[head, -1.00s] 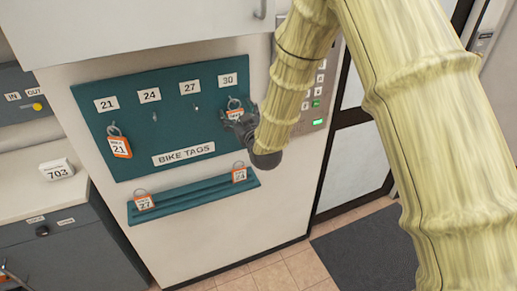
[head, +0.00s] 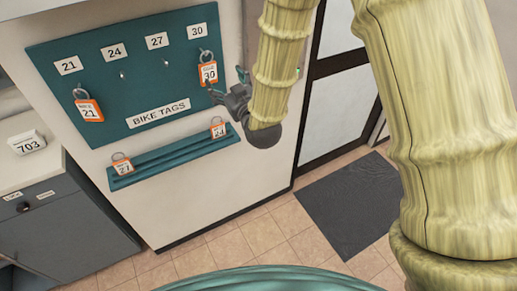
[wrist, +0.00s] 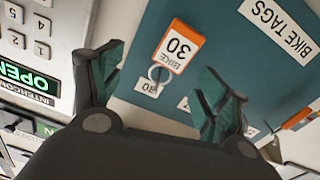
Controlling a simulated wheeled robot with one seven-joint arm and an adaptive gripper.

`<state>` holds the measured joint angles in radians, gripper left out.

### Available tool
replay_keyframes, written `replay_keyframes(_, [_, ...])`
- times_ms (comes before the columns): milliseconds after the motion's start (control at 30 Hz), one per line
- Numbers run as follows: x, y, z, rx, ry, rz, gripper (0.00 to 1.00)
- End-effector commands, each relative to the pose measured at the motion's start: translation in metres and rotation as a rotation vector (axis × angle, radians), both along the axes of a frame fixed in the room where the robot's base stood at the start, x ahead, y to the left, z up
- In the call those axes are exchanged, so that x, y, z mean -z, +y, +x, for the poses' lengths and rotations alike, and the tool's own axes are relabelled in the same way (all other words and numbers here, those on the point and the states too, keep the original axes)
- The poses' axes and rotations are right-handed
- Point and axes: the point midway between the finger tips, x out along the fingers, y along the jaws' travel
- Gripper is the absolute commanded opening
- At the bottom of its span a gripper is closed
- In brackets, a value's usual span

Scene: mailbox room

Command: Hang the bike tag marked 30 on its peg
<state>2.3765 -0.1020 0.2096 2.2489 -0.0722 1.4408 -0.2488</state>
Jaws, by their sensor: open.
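The orange and white bike tag marked 30 (head: 208,72) hangs by its ring below the 30 label (head: 197,31) on the teal board (head: 95,110). Its peg is hidden behind the ring. In the wrist view the tag (wrist: 180,47) shows upside down, with its ring (wrist: 158,74) near the 30 label (wrist: 148,86). My gripper (head: 228,83) is open, just right of and below the tag, with nothing held. In the wrist view its fingertips (wrist: 158,72) are spread apart, and the tag is beyond them, clear of both fingers.
Tag 21 (head: 88,108) hangs at the board's left. The 24 and 27 pegs are bare. Tags 27 (head: 124,167) and 24 (head: 218,130) are on the teal ledge (head: 170,158) below. An intercom keypad (wrist: 35,45) is beside my gripper. A dark mat (head: 350,200) lies on the floor.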

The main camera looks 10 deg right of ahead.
Motion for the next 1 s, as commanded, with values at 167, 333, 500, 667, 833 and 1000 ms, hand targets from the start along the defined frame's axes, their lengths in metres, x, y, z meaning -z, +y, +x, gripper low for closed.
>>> replay_keyframes(167, [0.030, -0.009, -0.002, 0.020, 0.007, 0.017, 0.75])
replay_keyframes(333, [0.054, -0.017, -0.004, 0.040, 0.011, 0.034, 0.75])
replay_keyframes(500, [0.078, -0.025, -0.007, 0.058, 0.014, 0.050, 0.75])
replay_keyframes(667, [0.101, -0.033, -0.010, 0.075, 0.019, 0.064, 0.75])
replay_keyframes(833, [0.125, -0.041, -0.014, 0.095, 0.023, 0.078, 0.75])
replay_keyframes(1000, [0.149, -0.049, -0.018, 0.114, 0.026, 0.092, 0.75])
